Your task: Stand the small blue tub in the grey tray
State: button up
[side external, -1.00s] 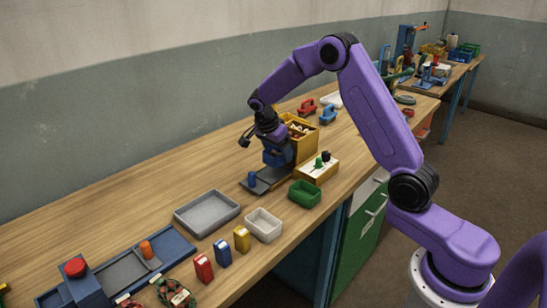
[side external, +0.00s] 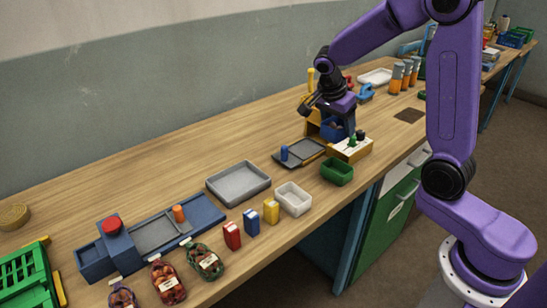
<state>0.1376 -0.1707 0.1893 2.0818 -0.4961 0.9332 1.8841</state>
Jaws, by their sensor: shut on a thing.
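The small blue tub (side external: 331,131) hangs under my gripper (side external: 341,121), in front of the yellow box at the back right of the near bench. My gripper is shut on the tub; the finger contact is small and partly hidden. Whether the tub touches anything below is hard to tell. The grey tray (side external: 238,198) lies flat and empty on the bench, to the left of my gripper and nearer the camera.
A dark plate with a blue peg (side external: 284,153), a wooden block with pegs (side external: 352,150), a green tub (side external: 337,172) and a white tub (side external: 294,200) stand between gripper and tray or nearby. Red, blue and yellow cartons (side external: 251,222) stand before the tray. Bench behind the tray is clear.

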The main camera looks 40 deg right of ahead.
jog(key=w+a+n+t+y, duration=0.1)
jog(key=a+n+t+y, duration=0.3)
jog(key=a+n, duration=1.5)
jog(key=m, duration=0.1)
send_near(235, 182)
jog(key=shift+w+d+f, duration=0.2)
jog(key=shift+w+f, duration=0.45)
jog(key=shift+s+x, duration=0.2)
jog(key=shift+x, duration=0.75)
jog(key=shift+s+x, duration=0.2)
jog(key=shift+x, duration=0.75)
jog(key=shift+a+f, duration=0.1)
jog(key=shift+f, duration=0.2)
jog(key=o, duration=1.2)
jog(key=shift+r, duration=0.1)
